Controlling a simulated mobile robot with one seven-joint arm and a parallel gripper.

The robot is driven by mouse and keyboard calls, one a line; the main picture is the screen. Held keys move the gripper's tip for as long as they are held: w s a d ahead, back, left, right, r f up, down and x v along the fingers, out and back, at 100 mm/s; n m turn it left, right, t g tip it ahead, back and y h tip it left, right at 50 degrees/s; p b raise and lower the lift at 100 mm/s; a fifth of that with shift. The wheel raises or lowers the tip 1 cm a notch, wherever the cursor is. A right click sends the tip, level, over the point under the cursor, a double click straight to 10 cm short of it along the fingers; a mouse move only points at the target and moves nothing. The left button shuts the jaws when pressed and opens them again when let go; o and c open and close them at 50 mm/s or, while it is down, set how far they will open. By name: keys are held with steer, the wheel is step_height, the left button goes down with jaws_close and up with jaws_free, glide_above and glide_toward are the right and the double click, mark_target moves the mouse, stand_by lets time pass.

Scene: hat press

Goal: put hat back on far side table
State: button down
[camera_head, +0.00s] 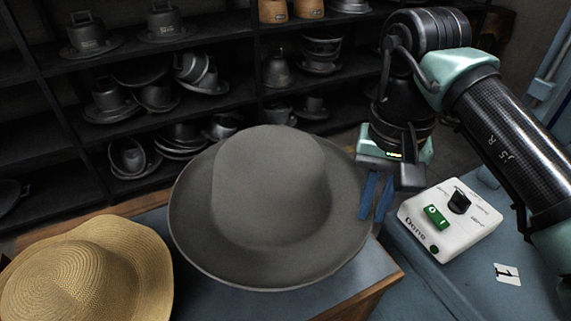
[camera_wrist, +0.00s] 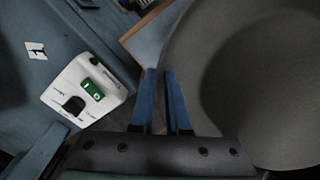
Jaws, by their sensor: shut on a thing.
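A grey felt hat (camera_head: 270,185) with a wide brim is in the middle of the head view, brim down and level, over a blue-topped table with a wooden edge (camera_head: 215,292). My gripper (camera_head: 377,215) has blue fingers pointing down at the right edge of the brim. It is shut on the brim. In the wrist view the hat (camera_wrist: 255,80) fills the right side, its brim at the blue fingers (camera_wrist: 165,85). I cannot tell whether the hat touches the table or hangs just above it.
A woven straw hat (camera_head: 90,275) lies at the lower left, close to the grey hat. A white control box (camera_head: 450,220) with a green switch and black knob sits on a blue surface at right, by a card marked 1 (camera_head: 507,274). Dark shelves (camera_head: 60,70) with hat forms stand behind.

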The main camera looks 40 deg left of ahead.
steer(key=shift+w+a, duration=0.25)
steer(key=shift+w, duration=0.05)
step_height(320, 180, down, 7)
steer(key=shift+s+f+b, duration=0.1)
steer(key=shift+s+b, duration=0.05)
steer(key=shift+b, duration=0.55)
steer(key=shift+f, duration=1.35)
steer(key=shift+f+b, duration=0.1)
steer(key=shift+b, duration=0.2)
steer(key=shift+f, duration=0.15)
steer(key=c, duration=0.9)
jaws_free()
steer(key=shift+r, duration=0.2)
step_height(320, 180, up, 12)
steer(key=shift+r+p, duration=0.1)
steer(key=shift+p, duration=1)
